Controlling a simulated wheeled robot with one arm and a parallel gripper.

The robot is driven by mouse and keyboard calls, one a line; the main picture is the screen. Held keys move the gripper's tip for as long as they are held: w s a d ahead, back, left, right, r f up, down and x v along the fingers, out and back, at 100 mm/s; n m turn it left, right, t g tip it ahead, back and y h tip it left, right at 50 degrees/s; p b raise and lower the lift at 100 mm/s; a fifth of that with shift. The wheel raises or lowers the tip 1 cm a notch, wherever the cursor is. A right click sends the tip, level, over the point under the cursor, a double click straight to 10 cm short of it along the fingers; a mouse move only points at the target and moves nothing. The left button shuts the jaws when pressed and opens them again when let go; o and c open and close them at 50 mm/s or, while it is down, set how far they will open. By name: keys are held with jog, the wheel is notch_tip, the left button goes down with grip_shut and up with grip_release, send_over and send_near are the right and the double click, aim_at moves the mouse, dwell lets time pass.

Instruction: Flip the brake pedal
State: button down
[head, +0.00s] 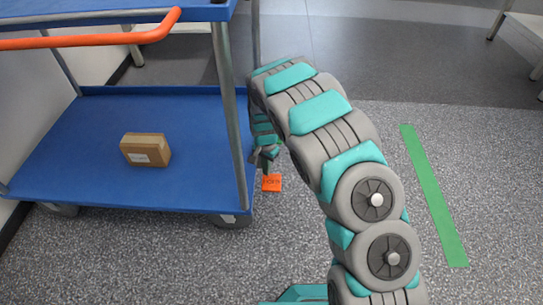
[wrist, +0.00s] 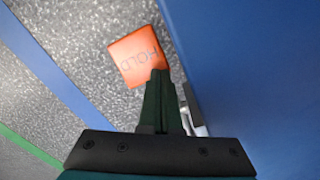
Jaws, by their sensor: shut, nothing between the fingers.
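The brake pedal (head: 272,183) is a small orange plate beside the right edge of the blue cart's lower shelf, low near the floor. In the wrist view the pedal (wrist: 134,56) carries the word HOLD. My gripper (head: 266,165) points down just above the pedal, close to the cart's side. In the wrist view my gripper (wrist: 160,75) is shut and empty, and its tips overlap the pedal's lower right corner. I cannot tell whether they touch it.
The blue cart (head: 100,190) has metal posts, an orange handle (head: 90,41) and a cardboard box (head: 146,149) on its lower shelf. Its blue side (wrist: 250,60) stands close to the right of my gripper in the wrist view. Green tape (head: 434,195) marks open floor at right.

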jog(key=shift+r, duration=0.1)
notch_tip(320, 180, up, 7)
jog(key=p, duration=0.2)
dwell(0.6)
dwell(0.4)
